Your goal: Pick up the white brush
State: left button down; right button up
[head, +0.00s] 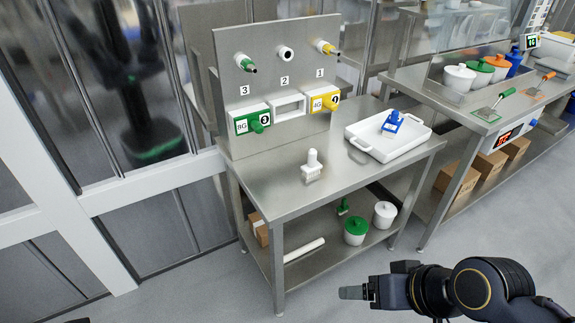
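The white brush (312,167) stands on the steel table (262,188), handle up and bristles down, left of the white tray. My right gripper (352,292) is at the lower middle of the head view, in front of the table and well apart from the brush. It is seen side-on with only one grey fingertip clear, so its opening cannot be judged.
A white tray (369,150) holding a blue brush (392,122) sits on the table's right. A back panel (223,108) carries numbered pegs and holders. Lidded tubs (355,231) stand on the lower shelf. The tabletop around the white brush is clear.

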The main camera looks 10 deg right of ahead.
aim_at(313, 168)
jog(key=z, duration=5.35)
jog(key=u, duration=4.75)
jog(key=i+j, duration=0.15)
jog(key=j, duration=0.15)
jog(key=i+j+z, duration=0.15)
jog(key=j, duration=0.15)
jog(key=i+j, duration=0.15)
jog(key=j, duration=0.15)
